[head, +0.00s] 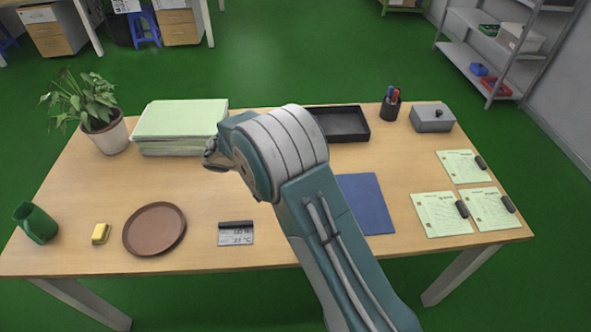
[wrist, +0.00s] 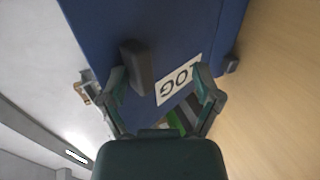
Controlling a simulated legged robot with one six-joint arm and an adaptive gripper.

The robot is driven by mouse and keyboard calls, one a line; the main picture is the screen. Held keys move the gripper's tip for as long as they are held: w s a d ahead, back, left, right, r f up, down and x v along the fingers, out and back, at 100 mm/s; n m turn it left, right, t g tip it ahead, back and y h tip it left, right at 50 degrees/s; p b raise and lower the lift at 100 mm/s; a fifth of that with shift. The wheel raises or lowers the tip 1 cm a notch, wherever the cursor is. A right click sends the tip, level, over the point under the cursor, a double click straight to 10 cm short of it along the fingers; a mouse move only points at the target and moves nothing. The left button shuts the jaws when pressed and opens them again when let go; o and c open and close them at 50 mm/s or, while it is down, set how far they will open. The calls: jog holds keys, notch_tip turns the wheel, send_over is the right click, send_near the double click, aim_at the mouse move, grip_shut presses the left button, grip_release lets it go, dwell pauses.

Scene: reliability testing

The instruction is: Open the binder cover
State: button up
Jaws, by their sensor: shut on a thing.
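The blue binder (head: 366,203) lies on the table right of centre in the head view, partly hidden behind my arm. In the wrist view its blue cover (wrist: 160,20) fills the upper middle, with a white label (wrist: 178,79) reading "LOG" and a dark block (wrist: 137,66) beside it. My gripper (wrist: 163,84) has one finger by the dark block and the other by the label's right end. It is shut on the binder, though the exact contact is hard to see.
A stack of green paper (head: 180,127), a black tray (head: 342,124), a grey box (head: 432,118) and a pen cup (head: 391,107) stand at the back. Clipped sheets (head: 440,214) lie right. A brown plate (head: 155,229) and small black-and-grey item (head: 236,234) lie in front.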

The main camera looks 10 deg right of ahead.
jog(key=shift+d, duration=0.1)
jog(key=v, duration=1.2)
jog(key=shift+w, duration=0.1)
